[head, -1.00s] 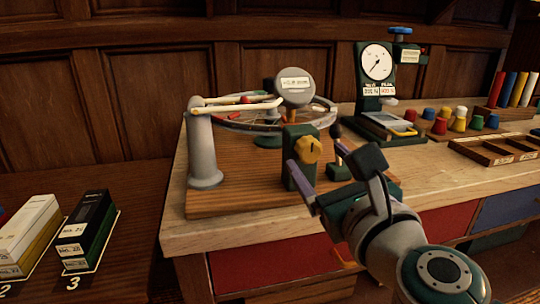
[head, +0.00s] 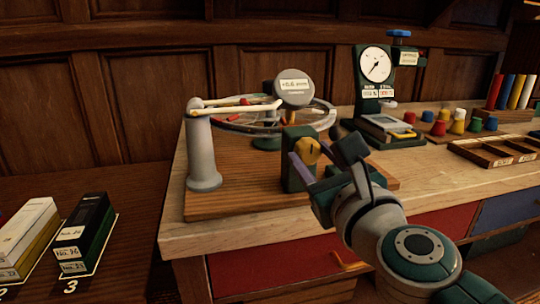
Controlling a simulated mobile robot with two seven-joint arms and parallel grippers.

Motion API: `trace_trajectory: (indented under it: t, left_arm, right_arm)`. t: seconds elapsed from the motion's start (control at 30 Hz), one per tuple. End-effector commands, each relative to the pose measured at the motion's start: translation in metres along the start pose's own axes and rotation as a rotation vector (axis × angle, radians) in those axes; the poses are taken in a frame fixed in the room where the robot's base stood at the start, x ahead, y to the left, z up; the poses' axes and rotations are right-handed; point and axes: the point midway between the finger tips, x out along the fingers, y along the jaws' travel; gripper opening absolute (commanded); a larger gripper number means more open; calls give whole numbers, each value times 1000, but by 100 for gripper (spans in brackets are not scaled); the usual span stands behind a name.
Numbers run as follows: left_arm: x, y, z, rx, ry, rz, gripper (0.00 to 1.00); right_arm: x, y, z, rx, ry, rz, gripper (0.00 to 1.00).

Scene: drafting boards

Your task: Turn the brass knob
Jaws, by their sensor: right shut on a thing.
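The brass knob (head: 307,149) is yellow and lobed, with a small dark mark. It sits on the front of a dark green upright block on a wooden base. My right gripper (head: 316,151) is at the knob, with one purple-padded finger at its lower left and a dark finger at its right. It is shut on the knob, and the fingers hide part of it. My left gripper is not in view.
A spoked wheel (head: 235,120), a grey post (head: 203,155) and a round gauge (head: 294,87) stand around the block. A dial instrument (head: 374,62) and several coloured pegs are at the right. Labelled boxes (head: 83,232) lie at the left.

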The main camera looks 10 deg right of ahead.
Motion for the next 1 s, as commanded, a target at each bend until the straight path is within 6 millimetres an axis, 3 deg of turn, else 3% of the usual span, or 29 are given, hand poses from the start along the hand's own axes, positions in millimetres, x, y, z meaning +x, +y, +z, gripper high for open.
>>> trace_trajectory:
  t: [0.03,0.27,0.67,1.0]
  left_arm:
    - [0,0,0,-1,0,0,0]
    - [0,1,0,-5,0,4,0]
    - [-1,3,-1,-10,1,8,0]
    - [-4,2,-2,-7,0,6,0]
  right_arm:
    - [0,0,0,0,0,0,24]
    - [0,0,0,0,0,0,0]
    - [0,0,0,-63,0,0,0]
    - [0,0,1,-317,0,1,0]
